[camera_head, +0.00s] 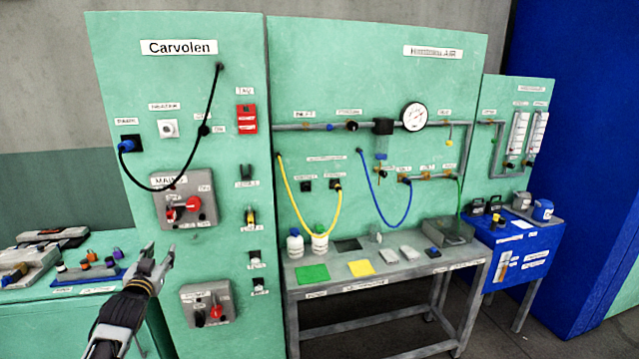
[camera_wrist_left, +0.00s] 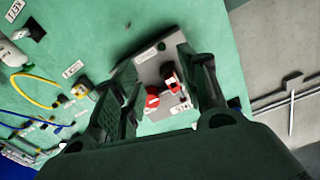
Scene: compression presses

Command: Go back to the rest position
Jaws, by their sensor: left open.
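My left gripper (camera_head: 160,261) is open and empty in the head view, in front of the lower left edge of the green Carvolen panel (camera_head: 185,85). In the left wrist view the fingers of my left gripper (camera_wrist_left: 160,62) stand apart, with a grey box with red knobs (camera_wrist_left: 162,85) seen between them. That box looks apart from the fingers; I cannot tell how far. My right gripper is in neither view.
The panel carries a grey switch box (camera_head: 188,205) and a lower one (camera_head: 206,304). A side table (camera_head: 50,297) with tools is at left. A grey workbench (camera_head: 310,292) stands right of the panel, then a blue cabinet (camera_head: 525,255). A black cable (camera_head: 190,165) hangs on the panel.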

